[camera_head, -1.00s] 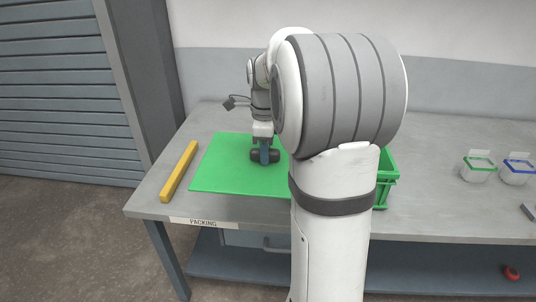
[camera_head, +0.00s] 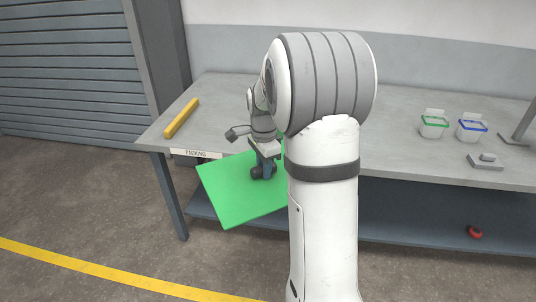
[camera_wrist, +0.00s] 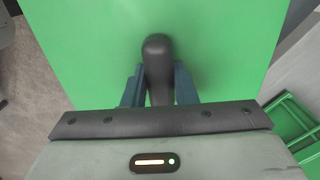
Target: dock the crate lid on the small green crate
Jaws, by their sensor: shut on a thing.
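The crate lid (camera_head: 230,195) is a flat green panel with a dark handle (camera_wrist: 158,60). My gripper (camera_head: 263,170) is shut on that handle, with its blue fingers on either side of it in the wrist view (camera_wrist: 159,88). In the head view the lid hangs out past the table's front edge, turned at an angle, and my arm hides its right part. The small green crate (camera_wrist: 290,118) shows only in part at the right edge of the wrist view, apart from the lid. In the head view my arm hides the crate.
The grey table (camera_head: 225,100) carries a yellow bar (camera_head: 182,118) at its left end. A red object (camera_head: 475,232) lies on the lower shelf.

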